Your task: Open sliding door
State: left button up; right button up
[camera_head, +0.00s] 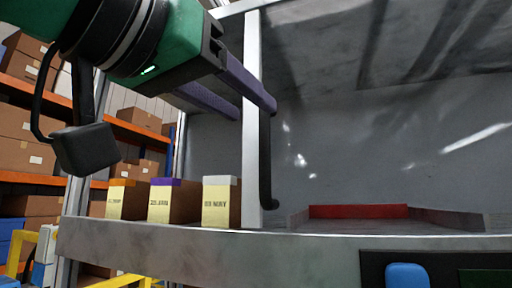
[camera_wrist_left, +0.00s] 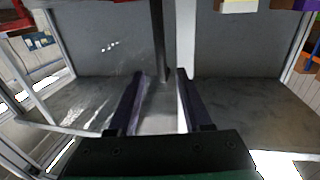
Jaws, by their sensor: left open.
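The sliding door shows as a pale upright frame edge (camera_head: 252,160) in the head view, with a dark vertical handle (camera_head: 266,165) along its right side. My left gripper (camera_head: 256,108) comes in from the upper left, open and empty, its two dark purple fingers at the handle's upper part. One finger crosses in front of the frame edge and hides the handle's top. In the left wrist view the handle (camera_wrist_left: 158,45) appears between the fingertips (camera_wrist_left: 161,74), with the pale frame edge (camera_wrist_left: 186,40) by the right finger. I cannot tell whether they touch. My right gripper is out of view.
Behind the frame, several labelled boxes (camera_head: 222,203) stand left of the handle on the cabinet's grey ledge (camera_head: 200,246). A red bar (camera_head: 358,212) lies at the right inside. Orange shelving with cartons (camera_head: 30,123) stands at the far left.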

pick_arm(q)
jog(key=b+v, duration=0.2)
jog(key=v, duration=0.6)
jog(key=shift+s, duration=0.2)
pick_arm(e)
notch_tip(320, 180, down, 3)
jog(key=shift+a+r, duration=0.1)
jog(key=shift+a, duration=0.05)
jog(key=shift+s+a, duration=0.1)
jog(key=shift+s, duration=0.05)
